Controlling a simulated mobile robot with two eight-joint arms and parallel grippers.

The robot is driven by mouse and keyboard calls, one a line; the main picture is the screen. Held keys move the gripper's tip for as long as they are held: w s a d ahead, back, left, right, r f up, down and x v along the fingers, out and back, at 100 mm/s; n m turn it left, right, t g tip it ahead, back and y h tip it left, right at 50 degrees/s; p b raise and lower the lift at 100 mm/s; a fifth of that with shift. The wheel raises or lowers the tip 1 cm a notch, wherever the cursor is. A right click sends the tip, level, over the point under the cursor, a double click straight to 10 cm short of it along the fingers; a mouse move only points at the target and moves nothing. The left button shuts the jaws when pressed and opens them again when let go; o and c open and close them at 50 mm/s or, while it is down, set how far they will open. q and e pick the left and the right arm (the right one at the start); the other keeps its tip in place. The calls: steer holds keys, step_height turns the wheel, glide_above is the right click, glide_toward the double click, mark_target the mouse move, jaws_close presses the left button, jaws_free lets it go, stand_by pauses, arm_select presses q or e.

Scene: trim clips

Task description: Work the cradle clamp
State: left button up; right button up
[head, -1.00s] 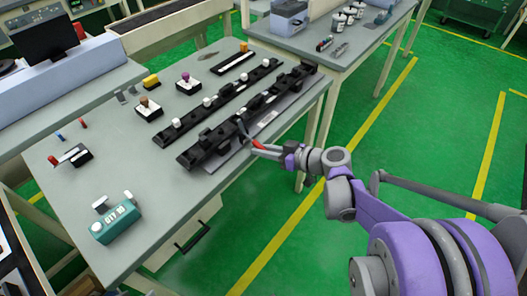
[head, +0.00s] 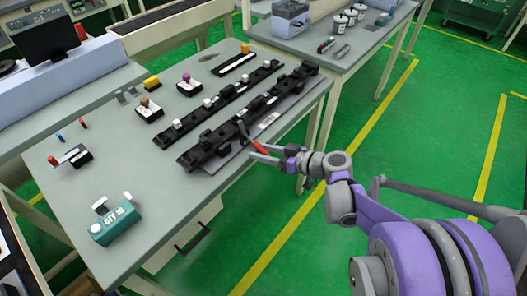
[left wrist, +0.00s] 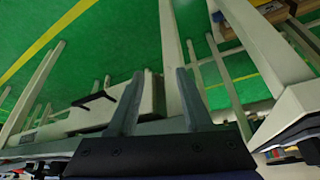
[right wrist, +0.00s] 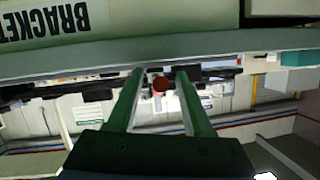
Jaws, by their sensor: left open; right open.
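The long black cradle fixture (head: 225,138) lies along the right edge of the grey table, with dark clamp parts along it. A red-ended handle (head: 259,147) sticks out at its near side, by my right gripper (head: 250,143). In the right wrist view, a round red knob (right wrist: 160,84) shows between the spread fingers of my right gripper (right wrist: 161,73). The fingers are not closed on it, and I cannot tell if either touches it. My left gripper (left wrist: 159,75) is open and empty in the left wrist view, and is out of the head view.
A second black rail with white knobs (head: 207,103) lies parallel on the table (head: 140,165). Small blocks with coloured knobs (head: 149,109) and a teal box (head: 115,222) stand to the left. Another table with a grey-blue case (head: 290,18) is behind.

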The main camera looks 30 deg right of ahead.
steer(key=shift+d, duration=0.1)
steer(key=p+v, duration=0.1)
steer(key=v, duration=0.9)
steer(key=shift+s, duration=0.35)
steer(key=shift+r, duration=0.1)
steer(key=s+a+m+g+h+p, duration=0.3)
steer(key=s+a+g+h+p, duration=0.4)
steer(key=s+a, duration=0.3)
steer(key=shift+a+f+m+p, duration=0.35)
steer(key=shift+a+f+m, duration=0.1)
steer(key=shift+a, duration=0.7)
